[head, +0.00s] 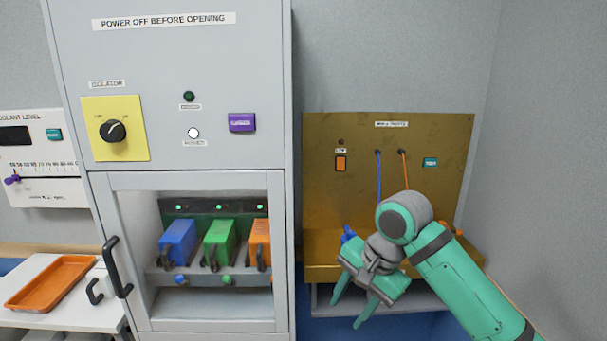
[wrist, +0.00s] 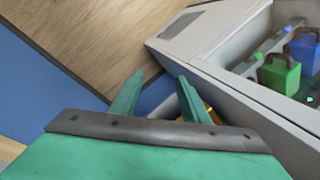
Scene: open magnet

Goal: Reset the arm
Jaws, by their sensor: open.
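My teal arm (head: 465,280) reaches in from the lower right in the head view, in front of the brass-coloured panel. My gripper (head: 347,308) points down and to the left, beside the grey cabinet's right side. Its two teal fingers are apart with nothing between them. In the wrist view my gripper (wrist: 160,94) also shows open and empty, with a wooden surface (wrist: 100,40) and the grey cabinet (wrist: 230,75) beyond it.
The cabinet's window shows blue (head: 178,243), green (head: 219,243) and orange (head: 260,243) blocks. A black handle (head: 117,267) is on its left. The brass-coloured panel (head: 450,150) has blue and orange cords. An orange tray (head: 52,283) lies on the left bench.

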